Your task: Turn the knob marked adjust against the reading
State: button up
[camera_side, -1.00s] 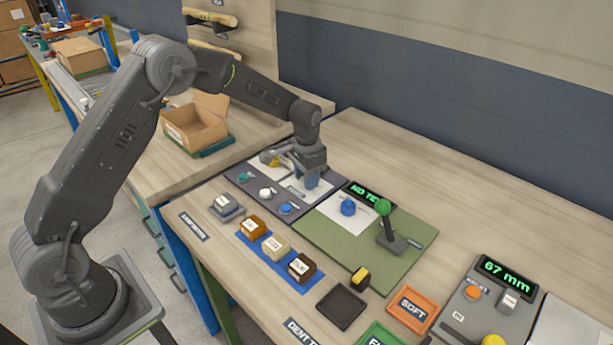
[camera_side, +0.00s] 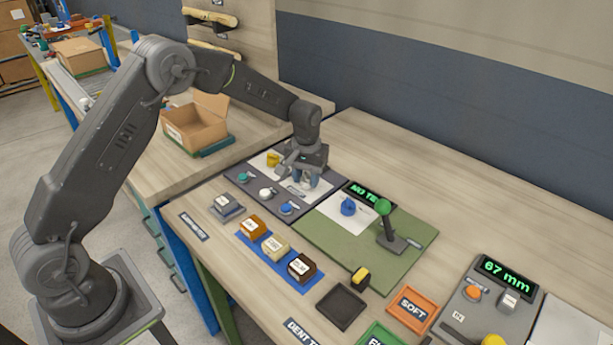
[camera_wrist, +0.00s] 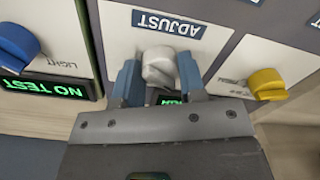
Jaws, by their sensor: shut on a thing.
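The white knob (camera_wrist: 158,66) sits on a white panel under the label ADJUST (camera_wrist: 168,24), which shows upside down in the wrist view. My gripper (camera_wrist: 158,82) has its blue fingers on either side of this knob and is shut on it. A small green display (camera_wrist: 172,99) shows partly behind the gripper, and its reading is mostly hidden. In the side view my gripper (camera_side: 306,178) is down at the grey panel (camera_side: 246,190), and it hides the knob there.
A yellow knob (camera_wrist: 266,84) is right of the gripper in the wrist view. A blue knob (camera_wrist: 16,46) marked LIGHT and a NO TEST display (camera_wrist: 44,89) are at the left. A green-topped lever (camera_side: 385,222) stands nearby. The bench behind is clear.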

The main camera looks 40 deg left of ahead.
aim_at(307, 175)
dwell(0.4)
jog(key=o, duration=0.9)
jog(key=shift+r, duration=0.1)
notch_tip(307, 175, up, 14)
jog(key=shift+f, duration=0.2)
